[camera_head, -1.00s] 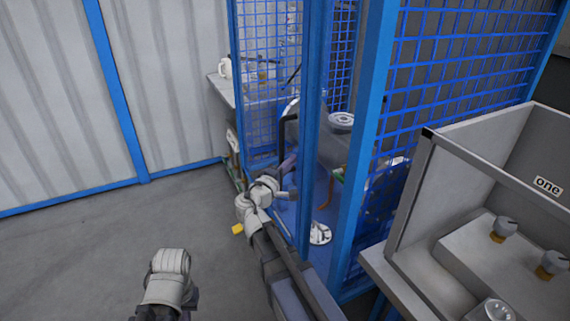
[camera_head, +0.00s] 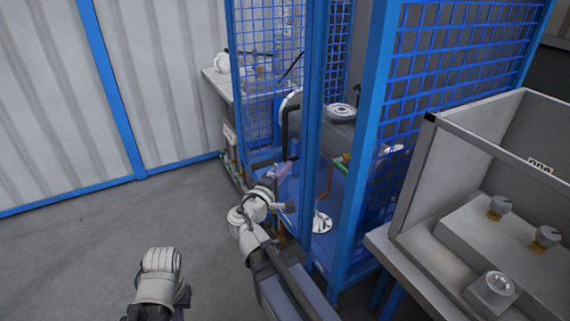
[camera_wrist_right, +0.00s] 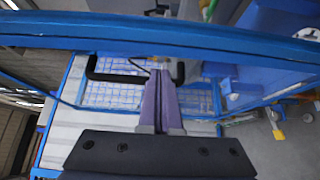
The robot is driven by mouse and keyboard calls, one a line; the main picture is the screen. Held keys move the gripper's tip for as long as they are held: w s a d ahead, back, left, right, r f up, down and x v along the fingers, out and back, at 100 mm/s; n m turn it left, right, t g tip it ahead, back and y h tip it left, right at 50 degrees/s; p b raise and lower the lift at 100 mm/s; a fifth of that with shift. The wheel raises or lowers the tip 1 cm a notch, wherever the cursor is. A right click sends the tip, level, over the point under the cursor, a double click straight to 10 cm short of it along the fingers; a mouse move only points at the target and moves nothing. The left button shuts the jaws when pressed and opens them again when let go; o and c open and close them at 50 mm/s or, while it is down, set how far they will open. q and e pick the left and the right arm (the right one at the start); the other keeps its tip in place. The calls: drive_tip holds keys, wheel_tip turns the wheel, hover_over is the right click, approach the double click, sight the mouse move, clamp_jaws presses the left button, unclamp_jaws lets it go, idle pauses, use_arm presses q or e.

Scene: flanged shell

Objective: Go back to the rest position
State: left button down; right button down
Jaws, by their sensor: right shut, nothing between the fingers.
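My right arm reaches from the bottom centre in the head view to the blue cage's opening. My right gripper (camera_head: 281,169) has purple fingers and shows small and partly hidden there, below a black bar handle (camera_head: 286,130). In the right wrist view the gripper (camera_wrist_right: 160,78) is shut and empty. Its fingers point at the black handle (camera_wrist_right: 112,77) and overlap its middle in the picture; I cannot tell whether they touch. My left arm shows only as a white joint at the bottom left; its gripper is out of view.
The blue mesh cage (camera_head: 380,140) stands just right of my right arm, with a round metal part (camera_head: 342,111) inside. The grey floor (camera_head: 90,240) at left is clear.

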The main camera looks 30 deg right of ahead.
drive_tip(key=shift+s+a, duration=0.1)
drive_tip(key=shift+a, duration=0.1)
drive_tip(key=s+a+f+m+g+y+p, duration=0.1)
drive_tip(key=s+a+g+y+p, duration=0.4)
drive_tip(key=a, duration=0.8)
drive_tip(key=s+a+f+m+g+y+p, duration=0.1)
drive_tip(key=s+a+g+y+p, duration=0.5)
drive_tip(key=s+a+p, duration=0.6)
drive_tip(key=a+m+y+p, duration=0.1)
drive_tip(key=y+p, duration=0.1)
drive_tip(key=shift+f+m+p, duration=0.2)
drive_tip(key=shift+m+p, duration=0.1)
drive_tip(key=shift+d, duration=0.15)
